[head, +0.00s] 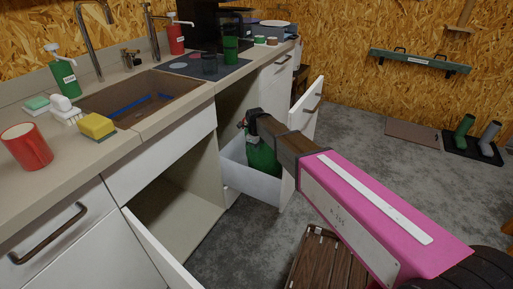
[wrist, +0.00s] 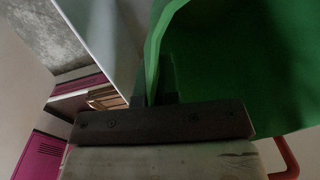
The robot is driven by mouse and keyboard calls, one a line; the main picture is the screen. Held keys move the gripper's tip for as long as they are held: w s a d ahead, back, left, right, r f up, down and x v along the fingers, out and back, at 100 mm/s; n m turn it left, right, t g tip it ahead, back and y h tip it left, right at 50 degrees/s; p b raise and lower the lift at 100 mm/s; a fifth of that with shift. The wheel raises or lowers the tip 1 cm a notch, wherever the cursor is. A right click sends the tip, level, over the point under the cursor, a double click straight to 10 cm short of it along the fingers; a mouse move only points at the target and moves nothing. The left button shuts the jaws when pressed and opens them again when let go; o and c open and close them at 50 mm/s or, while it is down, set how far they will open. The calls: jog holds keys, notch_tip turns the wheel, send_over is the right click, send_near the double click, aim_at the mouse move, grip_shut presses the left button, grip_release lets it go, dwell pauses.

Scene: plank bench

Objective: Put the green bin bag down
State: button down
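The green bin bag (head: 264,158) is in the white pull-out drawer (head: 250,182) below the counter, its lower part hidden by the drawer's front wall. My gripper (head: 248,122) is at the top of the bag, and my arm hides part of it. In the wrist view the bag (wrist: 245,65) fills the right side, and a fold of it runs down between the fingers of my gripper (wrist: 155,98). The gripper looks shut on that fold.
An open cupboard (head: 175,210) is left of the drawer, its door swung out. The counter (head: 85,150) above holds a sink, a red mug (head: 26,147), a yellow sponge (head: 97,126) and bottles. A brown slatted crate (head: 318,262) stands on the floor in front.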

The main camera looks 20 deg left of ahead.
jog(key=shift+f, duration=0.4)
jog(key=c, duration=1.3)
grip_release()
jog(key=shift+c, duration=0.2)
notch_tip(320, 180, up, 13)
jog(key=shift+s, duration=0.35)
jog(key=shift+r, duration=0.1)
